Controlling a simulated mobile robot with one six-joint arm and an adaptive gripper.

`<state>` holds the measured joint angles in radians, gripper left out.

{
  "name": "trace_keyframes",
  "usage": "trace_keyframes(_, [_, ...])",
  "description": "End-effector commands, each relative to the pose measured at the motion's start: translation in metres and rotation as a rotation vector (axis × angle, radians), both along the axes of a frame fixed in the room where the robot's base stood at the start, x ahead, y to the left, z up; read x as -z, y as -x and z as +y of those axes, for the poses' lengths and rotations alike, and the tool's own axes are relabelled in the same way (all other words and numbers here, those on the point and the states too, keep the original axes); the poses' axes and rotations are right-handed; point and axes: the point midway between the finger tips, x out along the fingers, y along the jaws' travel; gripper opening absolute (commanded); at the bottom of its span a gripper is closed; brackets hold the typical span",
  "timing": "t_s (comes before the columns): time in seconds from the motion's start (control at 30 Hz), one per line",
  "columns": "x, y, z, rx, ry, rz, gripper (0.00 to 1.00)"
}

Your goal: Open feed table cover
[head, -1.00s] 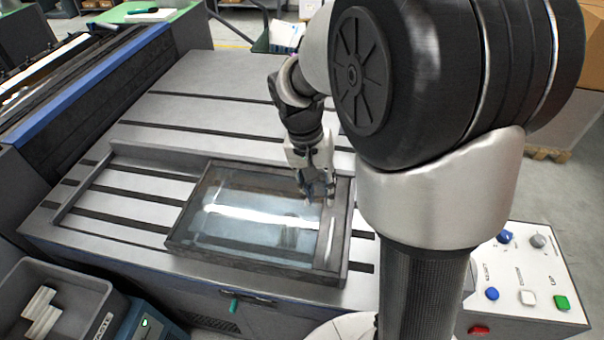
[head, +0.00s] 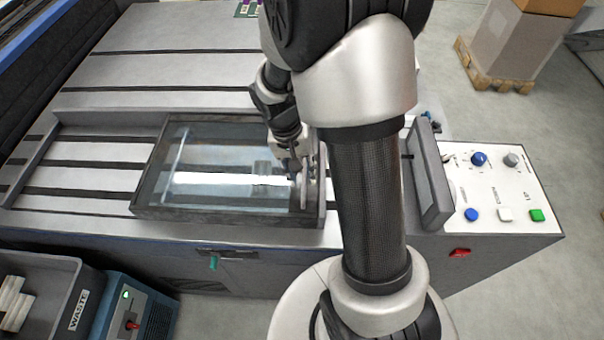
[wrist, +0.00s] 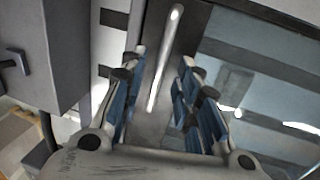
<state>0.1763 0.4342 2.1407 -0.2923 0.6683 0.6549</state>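The feed table cover (head: 145,190) is a glass panel in a dark frame, lying flat and closed on the slotted grey table. In the wrist view its glass (wrist: 250,75) is on the right, and a slim light metal handle bar (wrist: 165,60) runs along its frame. My gripper (head: 299,178) is low over the right side of the cover. In the wrist view my gripper's blue-padded fingers (wrist: 160,105) are spread apart, with the bar between and beyond them. I cannot tell whether either finger touches the bar.
A control panel (head: 500,190) with coloured buttons is at the right, beside an upright grey box (head: 430,175). A waste bin (head: 45,290) and a blue unit (head: 135,310) stand at the lower left. A boxed pallet (head: 500,80) is at the back right.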

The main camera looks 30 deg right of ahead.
Motion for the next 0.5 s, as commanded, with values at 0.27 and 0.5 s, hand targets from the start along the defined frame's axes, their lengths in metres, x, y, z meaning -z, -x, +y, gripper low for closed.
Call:
trace_keyframes(0.27, [0.0040, 0.0004, -0.0008, 0.000, 0.000, -0.001, 0.30])
trace_keyframes(0.5, [0.0038, 0.0005, -0.0007, 0.000, 0.000, 0.000, 0.18])
